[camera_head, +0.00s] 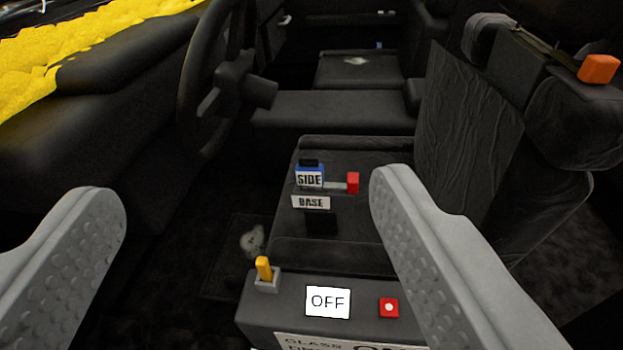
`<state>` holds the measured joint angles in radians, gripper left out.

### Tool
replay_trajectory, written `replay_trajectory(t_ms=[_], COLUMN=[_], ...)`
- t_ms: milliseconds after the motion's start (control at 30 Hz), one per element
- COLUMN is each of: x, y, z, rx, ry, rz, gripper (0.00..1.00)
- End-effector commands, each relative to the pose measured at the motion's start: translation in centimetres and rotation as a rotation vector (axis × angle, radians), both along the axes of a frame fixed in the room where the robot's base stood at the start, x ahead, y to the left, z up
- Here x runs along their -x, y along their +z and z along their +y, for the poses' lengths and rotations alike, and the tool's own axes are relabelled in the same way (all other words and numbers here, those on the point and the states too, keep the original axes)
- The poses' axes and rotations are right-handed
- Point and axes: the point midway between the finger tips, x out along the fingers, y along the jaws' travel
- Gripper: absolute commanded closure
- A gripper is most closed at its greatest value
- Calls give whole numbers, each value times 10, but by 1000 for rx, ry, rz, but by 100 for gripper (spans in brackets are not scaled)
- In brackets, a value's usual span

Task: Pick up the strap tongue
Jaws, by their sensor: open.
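An orange block (598,68) sits at the upper right, by the top of the near dark seat. A thin dark strap (540,45) runs down towards it across the seat top, so it looks like the strap tongue, though I cannot tell for sure how they join. My gripper (245,196) is open and empty, with its two grey dimpled fingers wide apart in the foreground. The orange block is beyond and to the right of the right finger, apart from it.
Between the fingers is a console with a blue "SIDE" block (310,177), a red block (352,183), a "BASE" label (311,202), a yellow lever (263,269), an "OFF" display (328,301) and a red button (389,307). A steering wheel (197,75) stands left; the seat back (475,140) stands right.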

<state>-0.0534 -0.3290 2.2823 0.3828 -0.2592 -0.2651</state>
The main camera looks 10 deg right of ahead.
Motion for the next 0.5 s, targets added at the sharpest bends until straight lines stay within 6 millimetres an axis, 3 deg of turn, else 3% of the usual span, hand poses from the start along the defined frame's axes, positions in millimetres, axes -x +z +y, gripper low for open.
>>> replay_trajectory(t_ms=[100, 500], x=[-33, -122], y=[-26, -126], z=[0, -4], rx=[-4, 9], ry=[-24, -128], rz=[22, 93], gripper=[27, 27])
